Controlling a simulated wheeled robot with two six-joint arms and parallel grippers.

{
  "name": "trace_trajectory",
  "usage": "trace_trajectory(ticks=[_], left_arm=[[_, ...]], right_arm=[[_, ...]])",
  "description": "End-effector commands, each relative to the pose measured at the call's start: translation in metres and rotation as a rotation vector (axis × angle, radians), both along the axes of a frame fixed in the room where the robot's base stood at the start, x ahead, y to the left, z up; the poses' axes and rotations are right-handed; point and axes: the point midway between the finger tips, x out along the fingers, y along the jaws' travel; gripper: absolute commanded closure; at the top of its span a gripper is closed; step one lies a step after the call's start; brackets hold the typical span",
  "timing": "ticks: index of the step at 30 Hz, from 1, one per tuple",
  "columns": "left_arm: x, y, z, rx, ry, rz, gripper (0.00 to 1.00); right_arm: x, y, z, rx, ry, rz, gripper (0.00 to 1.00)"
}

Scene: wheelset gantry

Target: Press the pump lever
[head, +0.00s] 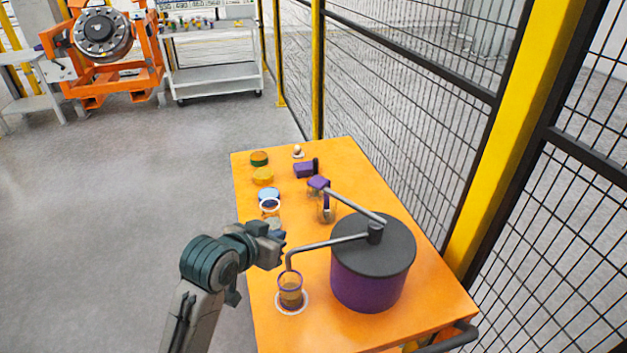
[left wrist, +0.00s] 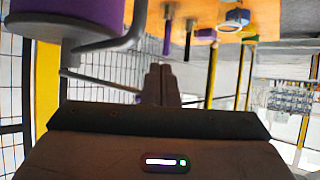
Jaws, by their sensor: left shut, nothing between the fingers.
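The pump is a purple drum (head: 365,278) with a dark grey lid on the orange table. Its lever (head: 350,204) is a grey rod rising from the lid hub, ending in a purple grip (head: 319,183). A bent grey spout (head: 325,245) reaches left over a glass cup (head: 290,292) with brownish contents. My left gripper (head: 277,248) is shut and empty, beside the spout's bend, left of and nearer than the lever grip. In the left wrist view its closed fingers (left wrist: 161,85) show, with the drum (left wrist: 65,18) and spout (left wrist: 130,30) at upper left. My right gripper is out of view.
Several small jars and lids, such as a yellow one (head: 263,176), line the table's left edge. A purple block (head: 305,170) stands farther back. A black mesh fence with a yellow post (head: 510,140) borders the right side. Open floor lies left.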

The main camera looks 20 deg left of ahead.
Motion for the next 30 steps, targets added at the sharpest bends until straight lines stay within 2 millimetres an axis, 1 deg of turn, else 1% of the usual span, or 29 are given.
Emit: trace_trajectory(ticks=[1, 3, 6, 9, 10, 12, 15, 25, 28, 30], left_arm=[[0.01, -0.003, 0.025, -0.009, -0.058, -0.013, 1.0], [0.019, -0.007, 0.055, -0.02, -0.126, -0.031, 1.0], [0.027, -0.011, 0.09, -0.033, -0.203, -0.055, 1.0], [0.031, -0.015, 0.115, -0.041, -0.256, -0.071, 1.0], [0.031, -0.015, 0.119, -0.042, -0.266, -0.075, 1.0], [0.032, -0.017, 0.128, -0.046, -0.285, -0.081, 1.0], [0.032, -0.017, 0.132, -0.047, -0.295, -0.085, 1.0], [0.034, -0.018, 0.132, -0.047, -0.294, -0.085, 1.0], [0.039, -0.019, 0.131, -0.05, -0.294, -0.084, 1.0], [0.048, -0.021, 0.129, -0.051, -0.292, -0.083, 1.0]], right_arm=[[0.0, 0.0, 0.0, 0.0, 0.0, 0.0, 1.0], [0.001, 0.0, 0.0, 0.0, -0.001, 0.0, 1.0], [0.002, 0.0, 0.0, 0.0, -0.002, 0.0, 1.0], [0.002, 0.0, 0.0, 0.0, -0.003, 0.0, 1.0], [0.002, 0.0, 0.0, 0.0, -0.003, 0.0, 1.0], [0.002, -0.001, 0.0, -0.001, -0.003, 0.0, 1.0], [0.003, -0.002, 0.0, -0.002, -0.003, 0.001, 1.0], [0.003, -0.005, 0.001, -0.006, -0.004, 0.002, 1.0], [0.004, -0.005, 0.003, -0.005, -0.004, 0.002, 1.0], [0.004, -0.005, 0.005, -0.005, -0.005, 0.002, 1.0]])
